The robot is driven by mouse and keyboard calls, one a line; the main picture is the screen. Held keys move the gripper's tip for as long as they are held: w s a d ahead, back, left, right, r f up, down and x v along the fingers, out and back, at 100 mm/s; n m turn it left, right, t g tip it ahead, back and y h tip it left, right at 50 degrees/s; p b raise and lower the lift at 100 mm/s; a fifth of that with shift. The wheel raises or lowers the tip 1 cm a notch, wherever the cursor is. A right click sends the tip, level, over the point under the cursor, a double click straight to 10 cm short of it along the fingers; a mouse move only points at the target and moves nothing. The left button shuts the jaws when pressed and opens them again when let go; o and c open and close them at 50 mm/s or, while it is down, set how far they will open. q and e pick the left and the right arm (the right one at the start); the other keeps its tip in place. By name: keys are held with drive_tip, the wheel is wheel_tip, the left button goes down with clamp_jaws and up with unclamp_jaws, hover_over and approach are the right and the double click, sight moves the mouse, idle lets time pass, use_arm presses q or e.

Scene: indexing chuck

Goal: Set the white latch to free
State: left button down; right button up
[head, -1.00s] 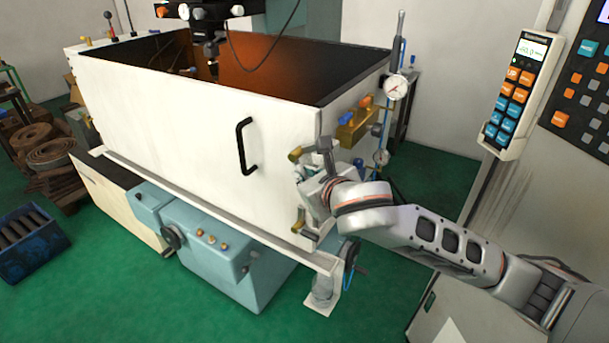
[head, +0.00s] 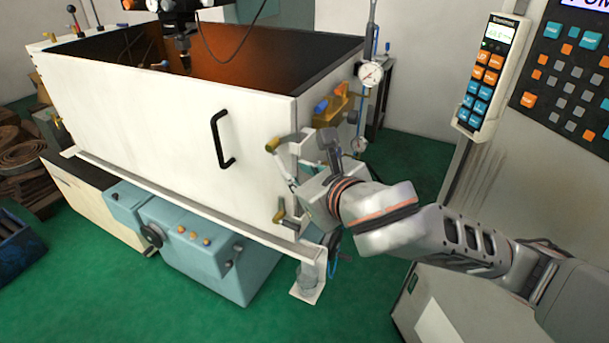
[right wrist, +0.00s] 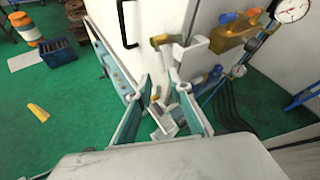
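At the near corner of the white enclosure (head: 170,135), a slim white lever-like part (head: 283,172) sits between an upper brass-ended handle (head: 272,145) and a lower one (head: 279,215). It looks like the white latch, but its setting cannot be read. My right gripper (head: 297,190) is just right of this corner, fingers toward it. In the right wrist view its two teal fingers (right wrist: 160,78) stand apart with a gap between them. Small white and grey parts (right wrist: 162,122) show between and below the fingers; contact cannot be told. My left gripper is not in view.
A black handle (head: 221,140) is on the enclosure's front. A dial gauge (head: 370,73) and brass valve block (head: 330,108) are close behind my right wrist. A button pendant (head: 488,78) hangs at the right. Green floor (head: 90,290) is open at the front left.

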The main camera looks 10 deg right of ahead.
drive_tip(key=v, duration=0.2)
drive_tip(key=shift+s+d+r, duration=0.1)
drive_tip(key=shift+s, duration=0.1)
